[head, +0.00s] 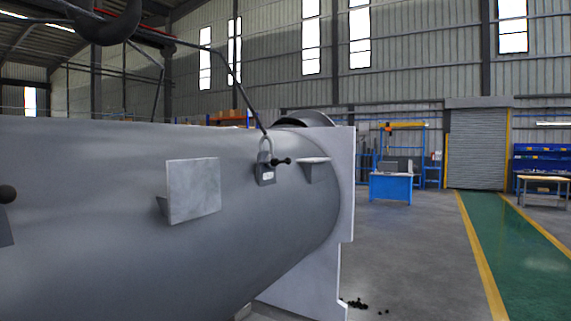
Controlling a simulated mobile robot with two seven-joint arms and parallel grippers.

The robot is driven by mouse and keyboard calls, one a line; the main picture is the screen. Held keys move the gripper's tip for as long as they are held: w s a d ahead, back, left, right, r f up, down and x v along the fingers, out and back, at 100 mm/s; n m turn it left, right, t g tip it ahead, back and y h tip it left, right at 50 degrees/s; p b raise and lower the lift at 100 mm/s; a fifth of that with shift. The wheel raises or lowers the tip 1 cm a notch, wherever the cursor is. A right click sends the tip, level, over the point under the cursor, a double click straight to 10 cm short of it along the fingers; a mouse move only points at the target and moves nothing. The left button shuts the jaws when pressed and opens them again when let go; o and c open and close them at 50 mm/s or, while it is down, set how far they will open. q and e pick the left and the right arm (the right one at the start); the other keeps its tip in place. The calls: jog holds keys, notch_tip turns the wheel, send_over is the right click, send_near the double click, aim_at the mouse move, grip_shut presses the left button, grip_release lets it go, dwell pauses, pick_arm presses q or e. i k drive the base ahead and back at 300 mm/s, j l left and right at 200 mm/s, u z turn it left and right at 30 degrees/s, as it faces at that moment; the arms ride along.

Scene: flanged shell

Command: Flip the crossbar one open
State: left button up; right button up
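A large grey cylindrical shell (100,260) fills the left and lower middle, with a pale flange plate (338,220) at its right end. On its side near the flange is a small grey latch-like fitting (265,174) with a loop at its top. A short black bar (281,162) with knobbed ends sticks out to its right; I cannot tell whether this fitting is open or shut. At the left edge a dark round knob (7,193) shows above a grey piece, partly cut off. Neither of my grippers is in view.
A flat square plate (194,190) stands out from the shell between the two fittings. A small ledge (313,161) projects near the flange. A dark curved piece (112,28) and thin dark rods hang above.

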aim_at(283, 162)
jog(key=i+l, duration=0.35)
jog(key=i, duration=0.2)
jog(key=i+l+u, duration=0.15)
jog(key=i+l, duration=0.15)
jog(key=i, duration=0.25)
